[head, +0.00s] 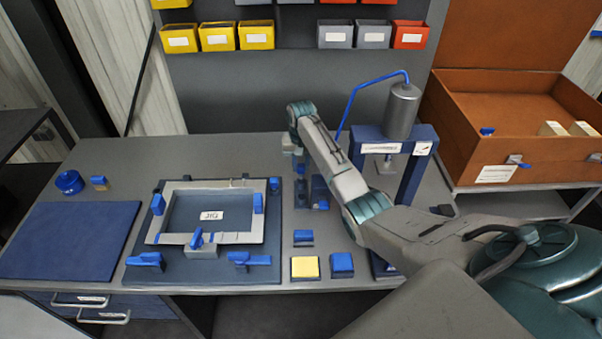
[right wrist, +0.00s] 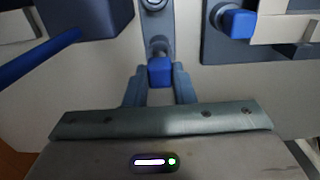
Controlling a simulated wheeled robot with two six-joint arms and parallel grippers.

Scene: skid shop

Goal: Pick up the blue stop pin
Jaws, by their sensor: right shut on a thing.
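The blue stop pin (right wrist: 160,71) shows in the right wrist view as a small blue block between my two fingers. My right gripper (right wrist: 159,80) is shut on it. In the head view my right gripper (head: 298,165) hangs down behind the jig's right back corner, left of the press. The pin is hard to make out there, and I cannot tell whether it is clear of what lies below. My left gripper is not in view.
The jig (head: 133,268) with blue clamps lies on the bench at the left. A blue press (head: 422,150) with a grey cylinder stands right of the gripper. Yellow (head: 304,267) and blue (head: 342,264) blocks lie in front. A brown crate (head: 450,125) is at right.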

